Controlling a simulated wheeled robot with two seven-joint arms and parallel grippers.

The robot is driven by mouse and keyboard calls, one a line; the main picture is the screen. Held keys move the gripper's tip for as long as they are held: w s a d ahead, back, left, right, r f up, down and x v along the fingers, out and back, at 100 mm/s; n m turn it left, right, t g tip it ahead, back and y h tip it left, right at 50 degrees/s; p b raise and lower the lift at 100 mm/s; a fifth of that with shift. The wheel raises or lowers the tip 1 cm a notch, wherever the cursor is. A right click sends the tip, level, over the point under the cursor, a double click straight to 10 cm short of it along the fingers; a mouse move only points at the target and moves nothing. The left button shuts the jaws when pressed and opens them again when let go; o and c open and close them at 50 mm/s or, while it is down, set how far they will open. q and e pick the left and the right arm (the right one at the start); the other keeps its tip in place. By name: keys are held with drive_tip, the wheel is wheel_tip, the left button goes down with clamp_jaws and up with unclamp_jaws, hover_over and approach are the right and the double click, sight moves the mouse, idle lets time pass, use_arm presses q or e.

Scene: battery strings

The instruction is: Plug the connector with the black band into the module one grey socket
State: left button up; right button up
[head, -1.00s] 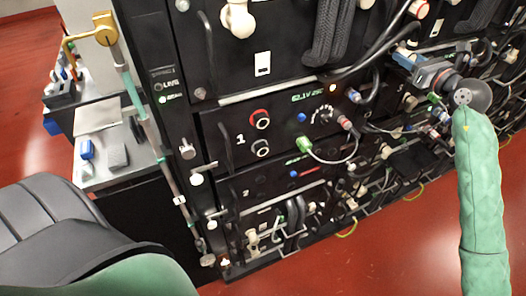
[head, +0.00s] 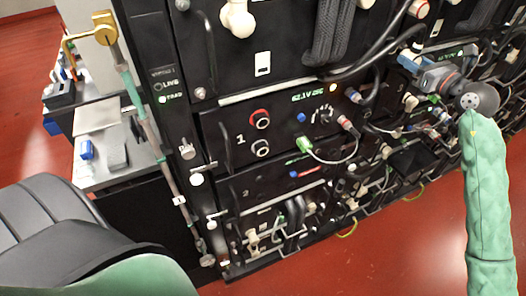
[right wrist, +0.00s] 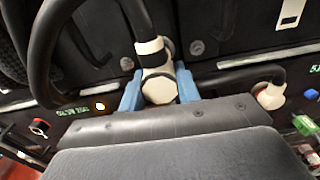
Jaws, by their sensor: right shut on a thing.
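Module one is the black panel marked "1" (head: 285,150) in the middle of the head view. Its front carries a red-ringed socket (head: 260,119) with a grey-rimmed dark socket (head: 260,148) below it. My right gripper (head: 410,60) is at the rack's upper right, well right of these sockets. In the right wrist view its blue fingers (right wrist: 158,92) are shut on a whitish connector (right wrist: 158,88) with a dark band and a thick black cable. The connector's front end is hidden. My left gripper is not in view.
A green-tipped connector (head: 304,144) on a grey cable sits right of module one's sockets. A red-banded connector (right wrist: 270,95) is close right of my gripper in the wrist view. Black cables (head: 330,40) hang above.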

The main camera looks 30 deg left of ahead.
drive_tip(key=shift+b+v, duration=0.3)
drive_tip(key=shift+v, duration=2.2)
